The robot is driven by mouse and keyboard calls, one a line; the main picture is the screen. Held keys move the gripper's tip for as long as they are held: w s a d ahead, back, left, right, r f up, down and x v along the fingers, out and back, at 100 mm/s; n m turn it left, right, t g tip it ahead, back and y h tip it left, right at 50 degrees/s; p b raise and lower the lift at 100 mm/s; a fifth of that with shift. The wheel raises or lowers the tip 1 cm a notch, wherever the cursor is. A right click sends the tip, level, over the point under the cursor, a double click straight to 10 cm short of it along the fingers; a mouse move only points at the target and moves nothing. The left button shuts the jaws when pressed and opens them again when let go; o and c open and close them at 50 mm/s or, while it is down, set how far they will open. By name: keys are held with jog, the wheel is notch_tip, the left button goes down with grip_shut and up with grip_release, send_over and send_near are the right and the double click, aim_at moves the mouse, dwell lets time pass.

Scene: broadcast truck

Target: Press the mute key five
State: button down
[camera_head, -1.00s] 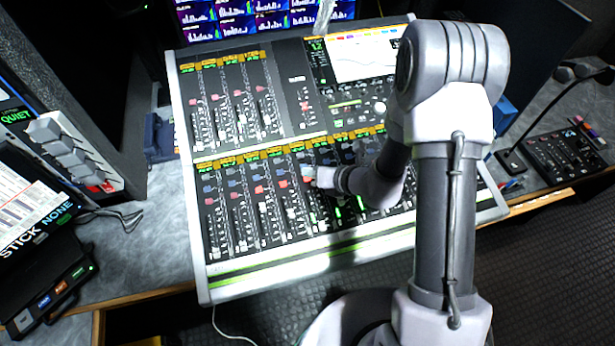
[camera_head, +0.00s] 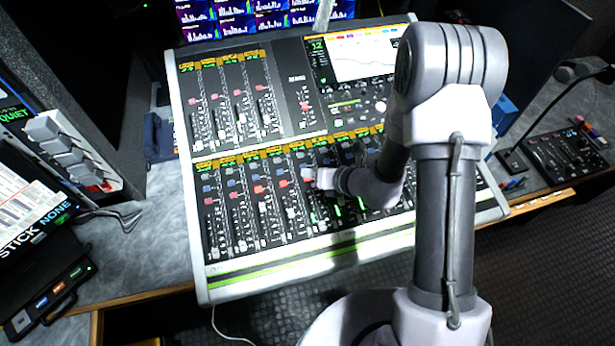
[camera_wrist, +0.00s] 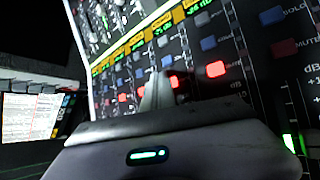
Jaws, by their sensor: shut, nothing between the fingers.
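The mixing console (camera_head: 300,262) carries rows of channel strips with blue and red keys; the red ones are marked MUTE in the wrist view. My gripper (camera_head: 312,177) is shut and empty, at the key rows of the lower bank, around its fifth strip from the left. In the wrist view my gripper (camera_wrist: 158,82) points at the panel just left of a lit red mute key (camera_wrist: 176,81), partly covering that area. Another lit mute key (camera_wrist: 217,69) shows to the right, and a dimmer mute key (camera_wrist: 284,48) farther right. I cannot tell whether the fingertips touch a key.
Faders lie below the keys, close to my gripper. A screen (camera_head: 355,56) is set in the console's upper right. A control box (camera_head: 565,155) with a gooseneck microphone stands at the right. A block of white switches (camera_head: 65,150) is at the left.

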jog(key=shift+f+b, duration=0.35)
jog(key=shift+f, duration=0.15)
jog(key=shift+r, duration=0.1)
dwell(0.3)
jog(key=shift+r+p, duration=0.75)
jog(key=shift+r, duration=0.1)
jog(key=shift+r, duration=0.1)
jog(key=r+p, duration=0.1)
jog(key=r, duration=0.1)
jog(key=r+p, duration=0.1)
jog(key=p, duration=0.1)
jog(key=s+r+p, duration=0.1)
jog(key=r, duration=0.1)
jog(key=shift+d+r+p, duration=0.15)
jog(key=shift+r+p, duration=0.2)
